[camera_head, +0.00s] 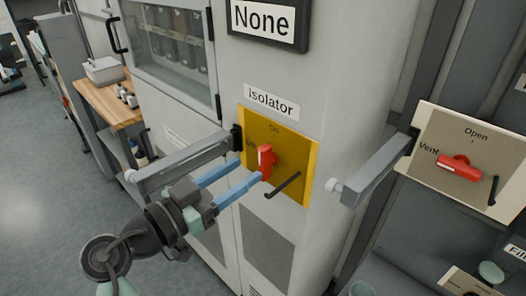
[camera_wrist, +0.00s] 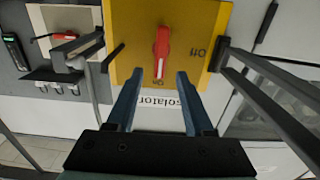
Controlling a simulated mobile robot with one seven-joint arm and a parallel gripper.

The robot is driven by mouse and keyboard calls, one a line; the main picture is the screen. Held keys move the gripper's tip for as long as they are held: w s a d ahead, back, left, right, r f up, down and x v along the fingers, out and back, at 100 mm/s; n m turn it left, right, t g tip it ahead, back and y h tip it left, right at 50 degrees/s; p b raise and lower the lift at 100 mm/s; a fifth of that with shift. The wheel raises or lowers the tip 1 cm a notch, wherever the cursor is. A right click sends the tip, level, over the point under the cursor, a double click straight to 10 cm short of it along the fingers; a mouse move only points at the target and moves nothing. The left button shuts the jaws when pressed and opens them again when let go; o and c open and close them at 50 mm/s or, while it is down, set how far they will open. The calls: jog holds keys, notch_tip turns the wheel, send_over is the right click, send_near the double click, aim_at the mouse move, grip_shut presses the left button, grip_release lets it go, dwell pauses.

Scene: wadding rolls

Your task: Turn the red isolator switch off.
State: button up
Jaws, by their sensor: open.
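The red isolator switch (camera_head: 266,161) sits on a yellow plate (camera_head: 303,187) on the grey cabinet, under the "Isolator" label. Its handle stands upright, in line with the "On" mark. In the wrist view the switch (camera_wrist: 161,50) appears upside down, with "Off" at the right of the yellow plate (camera_wrist: 211,18). My gripper (camera_head: 250,171) is open, its two blue fingers reaching toward the handle. In the wrist view the gripper (camera_wrist: 158,74) has its fingertips apart, with the handle just ahead between their lines. I cannot tell whether either finger touches it.
A thin black lever (camera_head: 283,185) sticks out at the plate's lower right. Grey bars (camera_head: 180,160) and (camera_head: 375,170) jut out on both sides. A red vent switch (camera_head: 460,168) is on a panel at right. A wooden-topped bench (camera_head: 103,100) stands at left.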

aim_at(260, 160)
jog(key=p+x, duration=0.1)
jog(key=x, duration=0.5)
jog(key=shift+d, duration=0.1)
jog(key=shift+c, duration=0.3)
grip_shut()
